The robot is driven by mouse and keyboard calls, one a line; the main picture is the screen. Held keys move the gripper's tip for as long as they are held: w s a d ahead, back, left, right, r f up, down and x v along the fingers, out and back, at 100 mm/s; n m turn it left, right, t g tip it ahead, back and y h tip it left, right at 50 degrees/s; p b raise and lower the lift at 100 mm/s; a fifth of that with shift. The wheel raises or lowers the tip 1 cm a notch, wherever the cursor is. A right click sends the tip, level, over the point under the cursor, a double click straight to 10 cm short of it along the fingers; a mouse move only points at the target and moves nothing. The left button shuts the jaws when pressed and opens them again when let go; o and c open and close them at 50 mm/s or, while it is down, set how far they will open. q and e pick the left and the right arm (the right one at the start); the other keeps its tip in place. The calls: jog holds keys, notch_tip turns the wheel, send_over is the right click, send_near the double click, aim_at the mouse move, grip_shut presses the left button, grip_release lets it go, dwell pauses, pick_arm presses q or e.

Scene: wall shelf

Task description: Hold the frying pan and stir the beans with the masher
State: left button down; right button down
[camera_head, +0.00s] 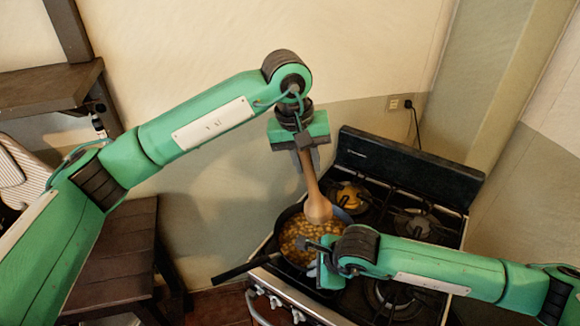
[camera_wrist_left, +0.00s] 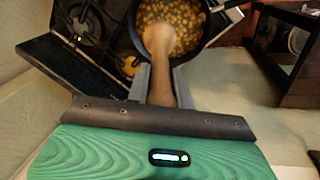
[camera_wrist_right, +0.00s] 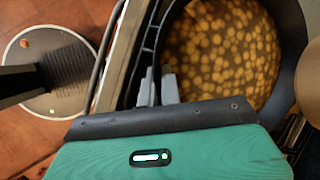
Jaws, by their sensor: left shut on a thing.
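The dark frying pan (camera_head: 283,216) sits on the stove, with its handle (camera_head: 240,271) pointing to the lower left. It is full of beans (camera_head: 296,236), also seen in the right wrist view (camera_wrist_right: 225,45). My left gripper (camera_head: 305,150) is shut on the handle of the wooden masher (camera_head: 312,185), which hangs steeply with its rounded head (camera_wrist_left: 158,40) over or at the beans. Whether the head touches them is unclear. My right gripper (camera_wrist_right: 158,88) is at the pan's near rim, fingers close together. Whether they pinch the rim cannot be told.
The black stove (camera_head: 405,165) has other burners (camera_head: 412,222) behind and right of the pan. Its knobs (camera_head: 275,300) face the front. A dark wooden table (camera_head: 120,262) stands at the left, below a wall shelf (camera_head: 45,90). The wall is close behind the stove.

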dwell(0.3)
pick_arm(q)
send_near(308, 204)
jog(key=shift+f, duration=0.75)
jog(key=shift+x, duration=2.35)
jog(key=shift+d, duration=0.1)
